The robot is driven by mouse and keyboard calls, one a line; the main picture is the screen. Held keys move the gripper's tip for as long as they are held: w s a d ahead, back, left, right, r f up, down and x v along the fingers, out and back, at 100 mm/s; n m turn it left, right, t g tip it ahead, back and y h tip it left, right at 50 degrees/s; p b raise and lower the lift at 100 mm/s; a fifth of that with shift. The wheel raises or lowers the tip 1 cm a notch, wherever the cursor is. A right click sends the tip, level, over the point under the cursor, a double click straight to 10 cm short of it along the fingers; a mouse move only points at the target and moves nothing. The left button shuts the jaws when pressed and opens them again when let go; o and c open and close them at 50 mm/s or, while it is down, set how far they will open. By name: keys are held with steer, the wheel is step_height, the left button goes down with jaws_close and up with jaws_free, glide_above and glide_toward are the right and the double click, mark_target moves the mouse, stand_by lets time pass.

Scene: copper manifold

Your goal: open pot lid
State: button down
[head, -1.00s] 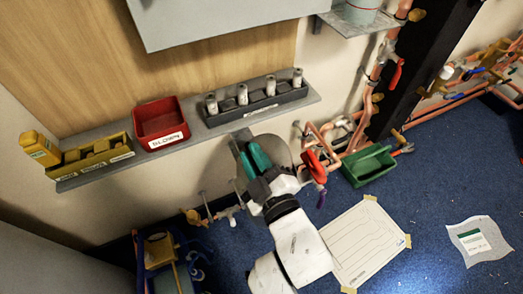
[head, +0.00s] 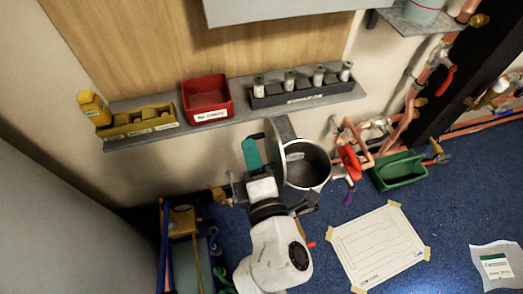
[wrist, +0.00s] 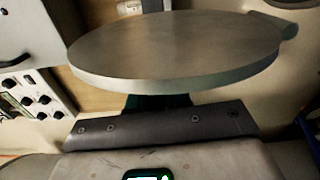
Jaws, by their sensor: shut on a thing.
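The grey pot (head: 318,172) stands below the wall shelf in the head view, its round mouth uncovered and its inside visible. The grey lid (head: 275,143) stands tilted up, nearly on edge, at the pot's left side. My gripper (head: 252,156), with teal fingers, is on the lid's left face, shut on the lid. The handle itself is hidden by the fingers. In the wrist view the lid (wrist: 175,45) is a broad metal disc just beyond my gripper (wrist: 157,102), with a small tab at its right edge.
The shelf above holds a yellow bin (head: 140,123), a red bin (head: 207,101) and a dark rack (head: 300,92). Right of the pot are a red valve handle (head: 349,162), copper pipes and a green tray (head: 398,171). A paper sheet (head: 376,245) lies on the blue floor.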

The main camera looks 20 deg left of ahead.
steer(key=shift+s+a+f+n+b, duration=0.4)
steer(key=shift+a+n, duration=0.25)
steer(key=shift+n, duration=0.25)
steer(key=shift+s, duration=0.1)
steer(key=c, duration=1.1)
jaws_free()
steer(key=shift+c, duration=0.2)
steer(key=v, duration=1)
steer(key=shift+s+d, duration=0.25)
steer(key=shift+s, duration=0.05)
